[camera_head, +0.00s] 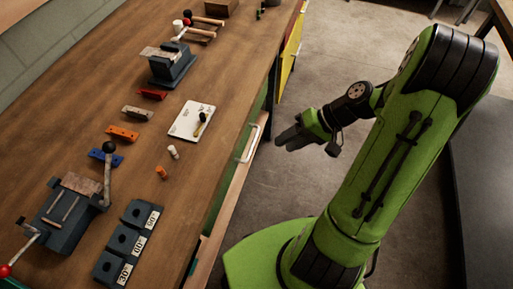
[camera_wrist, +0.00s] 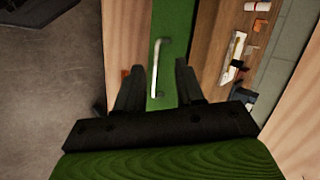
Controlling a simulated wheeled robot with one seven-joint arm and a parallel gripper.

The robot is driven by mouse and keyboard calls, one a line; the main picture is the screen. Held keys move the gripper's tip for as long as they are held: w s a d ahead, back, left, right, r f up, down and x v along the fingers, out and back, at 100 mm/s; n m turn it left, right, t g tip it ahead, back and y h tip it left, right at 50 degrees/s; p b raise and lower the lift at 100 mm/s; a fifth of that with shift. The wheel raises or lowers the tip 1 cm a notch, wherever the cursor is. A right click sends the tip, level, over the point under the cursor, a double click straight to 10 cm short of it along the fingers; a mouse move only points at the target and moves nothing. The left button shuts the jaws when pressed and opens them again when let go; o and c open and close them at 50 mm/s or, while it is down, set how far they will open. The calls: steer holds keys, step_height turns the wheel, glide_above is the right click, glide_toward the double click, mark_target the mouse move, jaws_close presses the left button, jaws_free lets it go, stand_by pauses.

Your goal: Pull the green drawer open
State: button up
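The green drawer front (camera_wrist: 178,30) is set into the side of the wooden workbench. Its pale bar handle (camera_wrist: 156,68) also shows in the head view (camera_head: 250,143). The drawer looks closed. My gripper (camera_wrist: 158,67) is open and empty, with its dark fingers either side of the handle in the wrist view but apart from it. In the head view my gripper (camera_head: 284,139) hangs over the floor to the right of the handle, with a gap between them.
The bench top (camera_head: 110,60) holds a vise (camera_head: 70,215), a second vise (camera_head: 170,64), numbered dark blocks (camera_head: 130,243), coloured blocks (camera_head: 122,133) and a white board (camera_head: 191,121). A yellow panel (camera_head: 290,50) stands out from the bench's far side. The floor (camera_head: 330,65) beside the bench is clear.

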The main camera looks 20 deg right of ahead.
steer(key=d+f+m+t+y+b, duration=0.35)
steer(key=d+f+t, duration=0.35)
steer(key=f, duration=0.3)
steer(key=r+b+x, duration=0.1)
steer(key=b+x, duration=0.2)
steer(key=x, duration=1.2)
steer(key=shift+a+m+b, duration=0.35)
steer(key=shift+a+m, duration=0.1)
steer(key=shift+a, duration=0.15)
steer(key=shift+w+y, duration=0.1)
steer(key=shift+y, duration=0.15)
steer(key=shift+c, duration=0.3)
jaws_close()
